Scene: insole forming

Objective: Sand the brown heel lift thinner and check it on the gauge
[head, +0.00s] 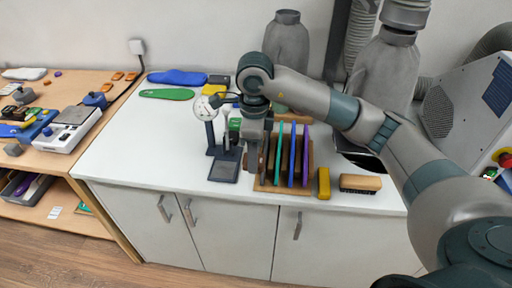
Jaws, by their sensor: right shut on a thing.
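The thickness gauge has a round white dial (207,108) on a dark stand, with a flat dark base (224,170) on the white counter. My right gripper (256,165) points down just right of the gauge, at the left end of a wooden rack. It is shut on a narrow brown piece (265,165), seemingly the brown heel lift, seen nearly edge-on and partly hidden by the fingers. I cannot tell whether the piece touches the rack. My left gripper is out of view.
The wooden rack (285,187) holds upright teal, blue and purple sheets. A yellow block (323,183) and a wooden brush (360,183) lie right of it. Blue (178,77) and green (166,94) insoles lie at the back left. A grey machine (465,115) stands right.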

